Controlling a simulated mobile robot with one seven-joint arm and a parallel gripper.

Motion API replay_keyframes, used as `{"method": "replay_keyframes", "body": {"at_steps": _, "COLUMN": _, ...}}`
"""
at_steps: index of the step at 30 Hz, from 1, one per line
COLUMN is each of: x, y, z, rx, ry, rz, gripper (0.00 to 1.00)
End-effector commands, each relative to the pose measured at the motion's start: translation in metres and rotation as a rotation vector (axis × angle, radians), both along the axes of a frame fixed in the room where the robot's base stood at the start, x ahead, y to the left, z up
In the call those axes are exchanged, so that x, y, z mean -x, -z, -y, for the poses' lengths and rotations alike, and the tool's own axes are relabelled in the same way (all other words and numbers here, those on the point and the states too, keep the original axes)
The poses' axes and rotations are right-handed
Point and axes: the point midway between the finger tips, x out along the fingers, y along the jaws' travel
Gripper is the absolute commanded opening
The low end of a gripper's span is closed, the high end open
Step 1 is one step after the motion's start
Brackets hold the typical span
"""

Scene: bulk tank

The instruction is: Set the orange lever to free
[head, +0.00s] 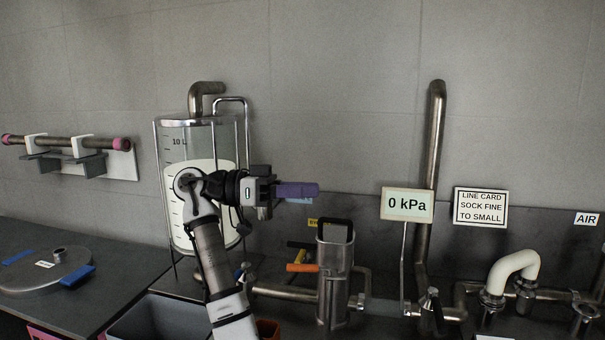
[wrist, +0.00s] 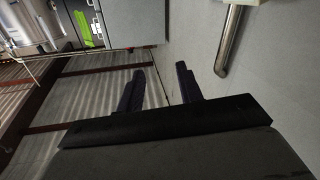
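The orange lever (head: 302,267) is a short bar lying level at the left side of the metal filter housing (head: 334,275), in the head view. A black lever and a small yellow label show just above it. My gripper (head: 300,190) is held above and slightly left of the orange lever, pointing right, apart from it. In the wrist view the two dark fingers (wrist: 160,90) stand apart with nothing between them. The orange lever does not show in the wrist view.
A clear tank (head: 204,150) with white liquid stands behind my arm. A "0 kPa" sign (head: 407,204) and a vertical steel pipe (head: 434,150) stand right of the housing. A grey bin (head: 160,318) is at the lower left. The air above the housing is clear.

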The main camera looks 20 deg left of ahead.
Motion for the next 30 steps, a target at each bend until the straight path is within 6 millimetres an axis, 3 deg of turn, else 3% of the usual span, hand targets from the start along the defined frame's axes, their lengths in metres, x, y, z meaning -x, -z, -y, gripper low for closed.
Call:
{"method": "replay_keyframes", "body": {"at_steps": 6, "x": 0.000, "y": -0.029, "z": 0.000, "rx": 0.000, "ry": -0.001, "rz": 0.000, "gripper": 0.36}}
{"method": "replay_keyframes", "body": {"at_steps": 17, "x": 0.000, "y": -0.036, "z": 0.000, "rx": 0.000, "ry": -0.001, "rz": -0.001, "gripper": 0.36}}
{"method": "replay_keyframes", "body": {"at_steps": 26, "x": -0.005, "y": -0.030, "z": -0.002, "rx": 0.008, "ry": -0.036, "rz": 0.010, "gripper": 0.01}}
{"method": "replay_keyframes", "body": {"at_steps": 30, "x": -0.027, "y": -0.005, "z": -0.013, "rx": 0.024, "ry": -0.204, "rz": 0.075, "gripper": 0.00}}
